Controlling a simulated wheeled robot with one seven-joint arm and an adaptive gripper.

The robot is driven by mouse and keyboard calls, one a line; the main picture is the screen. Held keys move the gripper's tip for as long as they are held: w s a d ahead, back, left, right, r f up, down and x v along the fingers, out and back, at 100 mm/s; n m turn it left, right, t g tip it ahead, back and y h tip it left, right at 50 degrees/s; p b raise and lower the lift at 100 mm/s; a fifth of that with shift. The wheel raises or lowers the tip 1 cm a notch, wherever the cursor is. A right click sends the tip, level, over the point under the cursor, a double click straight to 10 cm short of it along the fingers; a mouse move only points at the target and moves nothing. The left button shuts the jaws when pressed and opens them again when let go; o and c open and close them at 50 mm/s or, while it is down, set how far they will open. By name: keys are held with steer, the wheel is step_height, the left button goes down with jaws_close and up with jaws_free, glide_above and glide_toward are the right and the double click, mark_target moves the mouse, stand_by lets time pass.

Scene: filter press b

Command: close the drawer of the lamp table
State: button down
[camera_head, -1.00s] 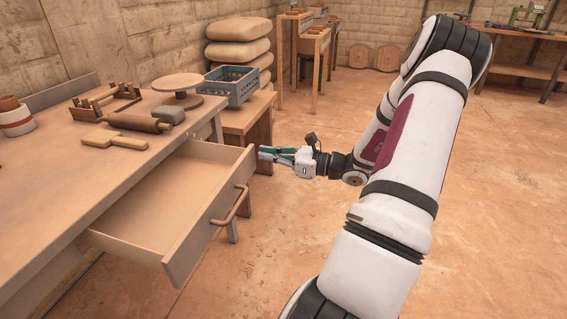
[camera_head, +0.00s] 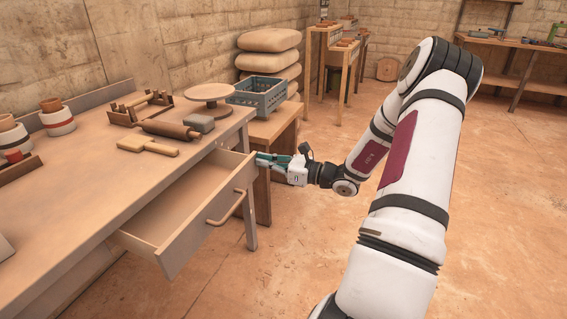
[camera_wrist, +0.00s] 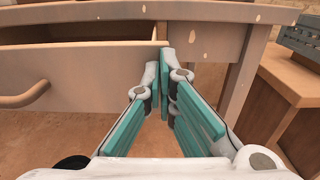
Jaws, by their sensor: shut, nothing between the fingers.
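The wooden table (camera_head: 95,190) at the left has its drawer (camera_head: 185,203) pulled partly out, and the drawer looks empty. A curved wooden handle (camera_head: 226,207) is on the drawer front; it also shows at the left of the wrist view (camera_wrist: 24,96). My gripper (camera_head: 259,159) is shut and empty at the drawer front's far right end. In the wrist view its teal fingertips (camera_wrist: 165,60) are together at the right end of the drawer front (camera_wrist: 95,72), seemingly against it. The exact contact is hidden. No lamp is in view.
A rolling pin (camera_head: 168,129), a paddle (camera_head: 148,146), a turntable (camera_head: 208,92) and pots lie on the tabletop. A low wooden stand (camera_head: 272,130) with a blue-grey crate (camera_head: 257,95) is just beyond the drawer. The floor at the right is clear.

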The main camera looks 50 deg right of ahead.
mark_target(217, 150)
steer(key=p+x, duration=0.1)
steer(key=x, duration=1.3)
steer(key=shift+w+a, duration=0.1)
steer(key=shift+w, duration=0.2)
steer(key=shift+x, duration=0.75)
steer(key=shift+r, duration=0.1)
